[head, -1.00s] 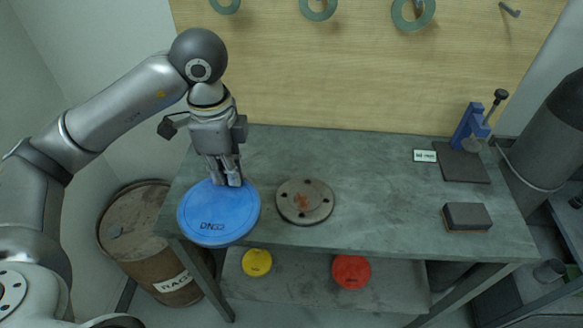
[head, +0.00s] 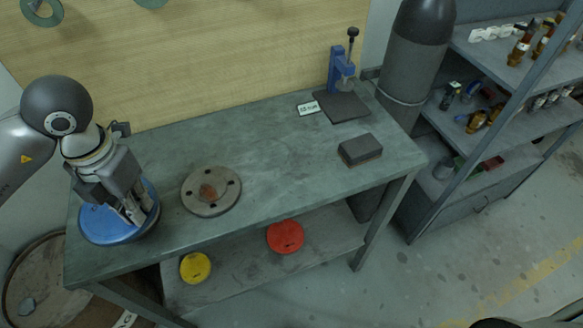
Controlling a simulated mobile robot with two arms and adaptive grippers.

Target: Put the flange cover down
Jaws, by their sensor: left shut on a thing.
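The blue round flange cover (head: 105,226) is at the left end of the grey-green workbench (head: 265,150), near its front left corner. My left gripper (head: 136,216) is above the cover and shut on it, with the fingers pointing down. The gripper and wrist hide part of the cover. I cannot tell whether the cover touches the bench top. A metal blind flange (head: 226,197) with bolt holes and a rusty centre lies flat on the bench to the right of the cover. My right gripper is not in view.
A grey-black block (head: 360,149), a small label (head: 309,108) and a blue clamp stand (head: 341,70) are on the bench's right part. Yellow (head: 195,267) and red (head: 285,236) discs lie on the lower shelf. A barrel (head: 40,285) stands left, shelving right. The bench middle is clear.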

